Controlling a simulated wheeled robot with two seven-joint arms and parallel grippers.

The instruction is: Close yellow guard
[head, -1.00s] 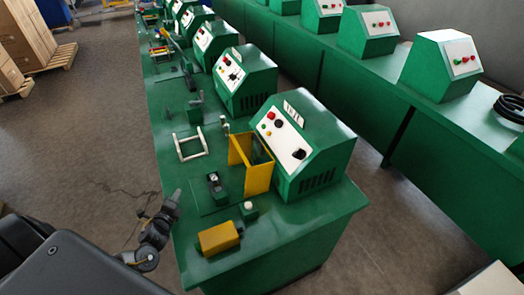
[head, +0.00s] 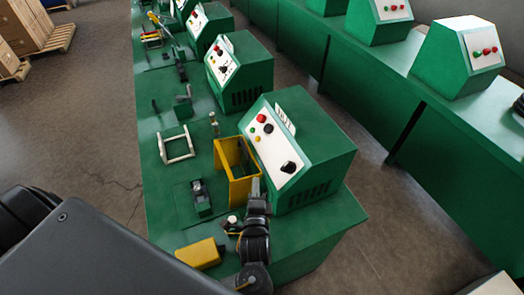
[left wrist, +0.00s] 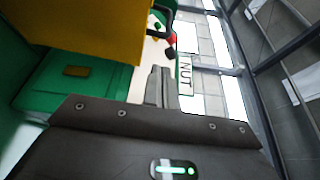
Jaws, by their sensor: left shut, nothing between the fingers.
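The yellow guard (head: 243,190) stands upright on the green bench (head: 335,208), in front of the nearest green machine (head: 315,150). It looks like an open frame with flat side panels. My left gripper (head: 255,186) is shut and empty, close by the guard's near right side, between it and the machine's white control panel. In the left wrist view, the shut fingers (left wrist: 159,82) are just right of a large yellow panel (left wrist: 85,25). I cannot tell whether they touch it. My right gripper is not in view.
A yellow block (head: 200,253) lies near the bench's front edge. A small black tool (head: 201,198) and a white frame (head: 176,146) stand left of the guard. More green machines (head: 238,72) line the bench behind. Wooden crates (head: 38,28) stand far left.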

